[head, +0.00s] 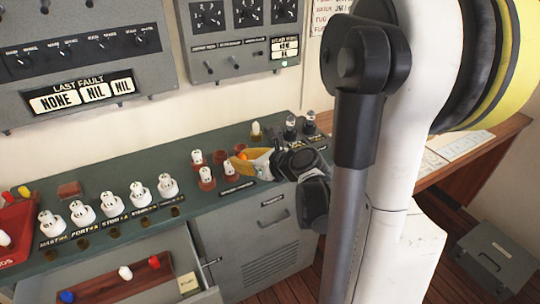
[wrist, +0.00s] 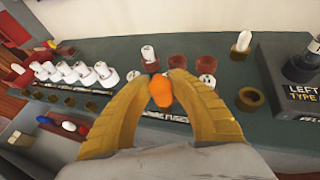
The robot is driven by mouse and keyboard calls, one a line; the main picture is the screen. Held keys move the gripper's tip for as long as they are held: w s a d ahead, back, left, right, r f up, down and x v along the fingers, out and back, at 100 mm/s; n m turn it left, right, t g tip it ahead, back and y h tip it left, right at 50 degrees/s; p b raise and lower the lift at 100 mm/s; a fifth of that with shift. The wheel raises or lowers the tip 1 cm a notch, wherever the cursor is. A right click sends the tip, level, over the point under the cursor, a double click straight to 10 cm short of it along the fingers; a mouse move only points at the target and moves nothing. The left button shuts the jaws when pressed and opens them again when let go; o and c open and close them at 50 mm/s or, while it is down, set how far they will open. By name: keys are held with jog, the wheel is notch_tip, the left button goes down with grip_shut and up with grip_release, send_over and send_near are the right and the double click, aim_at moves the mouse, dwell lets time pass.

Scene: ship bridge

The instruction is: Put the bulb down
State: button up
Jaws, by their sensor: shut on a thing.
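My gripper (wrist: 161,88) has two ochre fingers, closed on an orange bulb (wrist: 161,92) between their tips in the wrist view. The orange bulb also shows as a small spot in the head view (head: 242,156), beside my gripper (head: 250,161) at the right part of the green counter (head: 110,176). The bulb is over or close to the counter; I cannot tell whether it touches. Reddish-brown round holders (wrist: 179,62) stand just beyond the fingertips, some empty and some with white pieces. The fingers hide part of the counter and its labels.
A row of white fittings (head: 138,194) stands on the counter to the left. Below it, an open drawer holds a brown rack (head: 108,284) with blue, white and red bulbs. A red tray (head: 14,232) sits at far left. A dark labelled tester (wrist: 290,85) stands at right.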

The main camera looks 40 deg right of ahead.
jog(key=s+d+r+m+h+p, duration=0.1)
jog(key=s+d+r, duration=0.4)
jog(key=d, duration=0.4)
jog(key=w+d+f+b, duration=0.1)
jog(key=w+d+f, duration=0.1)
jog(key=w, duration=0.1)
jog(key=w+d+f+b, duration=0.1)
jog(key=w+d+f, duration=0.2)
jog(key=w+d+f+b, duration=0.2)
jog(key=w, duration=0.1)
jog(key=shift+d+f, duration=0.3)
jog(key=shift+f+b, duration=1.05)
jog(key=shift+f, duration=0.8)
jog(key=shift+f, duration=0.25)
jog(key=o, duration=0.7)
jog(key=shift+o, duration=0.6)
